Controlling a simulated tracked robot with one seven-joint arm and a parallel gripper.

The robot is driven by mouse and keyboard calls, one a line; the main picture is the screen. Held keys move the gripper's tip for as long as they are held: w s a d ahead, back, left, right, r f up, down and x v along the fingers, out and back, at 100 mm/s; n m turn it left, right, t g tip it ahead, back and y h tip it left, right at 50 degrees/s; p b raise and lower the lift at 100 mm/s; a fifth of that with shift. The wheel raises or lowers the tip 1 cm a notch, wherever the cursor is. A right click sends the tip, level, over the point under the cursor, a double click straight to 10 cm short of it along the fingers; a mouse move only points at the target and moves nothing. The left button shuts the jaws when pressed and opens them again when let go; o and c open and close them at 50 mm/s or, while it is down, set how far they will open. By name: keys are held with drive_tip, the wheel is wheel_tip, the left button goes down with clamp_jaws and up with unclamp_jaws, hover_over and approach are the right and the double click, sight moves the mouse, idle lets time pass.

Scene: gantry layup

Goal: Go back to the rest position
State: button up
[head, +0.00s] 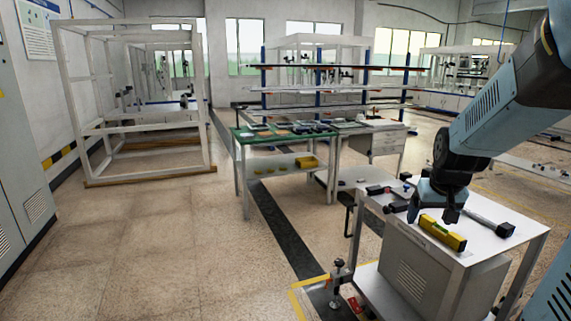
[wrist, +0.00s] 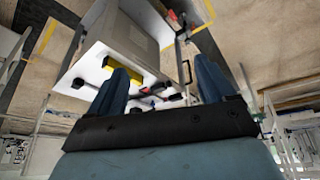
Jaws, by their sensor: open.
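My gripper (head: 436,205) hangs from the blue arm over the white-topped cart at the right of the head view. In the wrist view my gripper (wrist: 165,82) shows two blue fingers spread apart with nothing between them held. A yellow level (head: 442,233) lies on the cart top just below and to the right of the gripper, apart from it as far as I can tell. Part of the yellow level also shows in the wrist view (wrist: 121,68), partly hidden by the left finger.
The cart (head: 480,250) also holds a dark-handled tool (head: 490,223) and black-and-red clamps (head: 380,189). A green-topped table (head: 285,134) stands behind. A white frame (head: 140,105) stands at the far left. The floor (head: 150,240) at the left is clear.

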drive_tip(key=s+a+r, duration=0.4)
drive_tip(key=s+a, duration=0.1)
drive_tip(key=s, duration=0.3)
drive_tip(key=s+a+r+n+t+y, duration=0.1)
drive_tip(key=s+a+r, duration=0.4)
drive_tip(key=s, duration=0.3)
drive_tip(key=shift+a+n, duration=0.3)
drive_tip(key=shift+a, duration=0.35)
drive_tip(key=shift+s, duration=0.1)
